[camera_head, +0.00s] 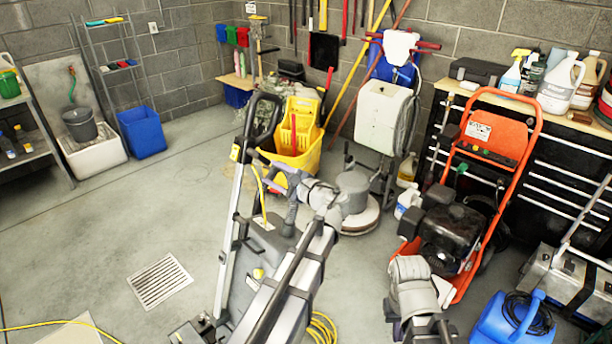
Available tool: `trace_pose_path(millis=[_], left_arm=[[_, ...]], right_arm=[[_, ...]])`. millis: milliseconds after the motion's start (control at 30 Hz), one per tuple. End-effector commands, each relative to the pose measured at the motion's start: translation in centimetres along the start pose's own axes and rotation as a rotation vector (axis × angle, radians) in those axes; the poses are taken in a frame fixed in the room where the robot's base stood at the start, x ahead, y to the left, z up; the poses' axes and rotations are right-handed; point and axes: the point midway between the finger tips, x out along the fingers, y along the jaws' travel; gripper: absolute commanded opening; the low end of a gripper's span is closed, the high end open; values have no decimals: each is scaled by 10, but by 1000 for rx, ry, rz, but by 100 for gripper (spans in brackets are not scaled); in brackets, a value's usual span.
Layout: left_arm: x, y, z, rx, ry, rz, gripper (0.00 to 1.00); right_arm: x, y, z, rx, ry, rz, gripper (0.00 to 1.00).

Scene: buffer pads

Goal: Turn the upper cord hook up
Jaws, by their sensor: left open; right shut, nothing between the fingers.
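A grey and black upright floor machine (229,245) with a black loop handle (264,116) stands in front of me. A small yellow part (235,152) sits on its upright just below the loop; it looks like the upper cord hook, but it is too small to tell which way it points. Another yellow part (258,273) sits lower on the body. A yellow cord (258,183) hangs along the upper frame. My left gripper (268,178) is open beside the upper frame, to the right of the upper yellow part, apparently empty. My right gripper (443,328) is shut and empty at the bottom edge, partly cut off.
A yellow mop bucket (300,150) and a floor buffer (357,205) stand behind the machine. An orange-framed pressure washer (490,150) and a blue machine (512,322) stand at right. Yellow cord (322,328) lies coiled on the floor. Floor around the drain grate (160,282) is clear.

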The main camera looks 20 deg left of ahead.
Motion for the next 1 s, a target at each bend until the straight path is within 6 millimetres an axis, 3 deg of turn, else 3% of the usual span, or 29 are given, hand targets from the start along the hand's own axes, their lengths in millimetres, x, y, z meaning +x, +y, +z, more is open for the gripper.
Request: trace_pose_path(millis=[367,733,1000], left_arm=[[17,-12,6,76,-56,-55,55],[71,-15,8,74,-55,-54,55],[88,-16,9,74,-53,-55,55]], right_arm=[[6,-1,-1,-1,0,0,0],[6,-1,-1,0,0,0,0],[6,-1,-1,0,0,0,0]])
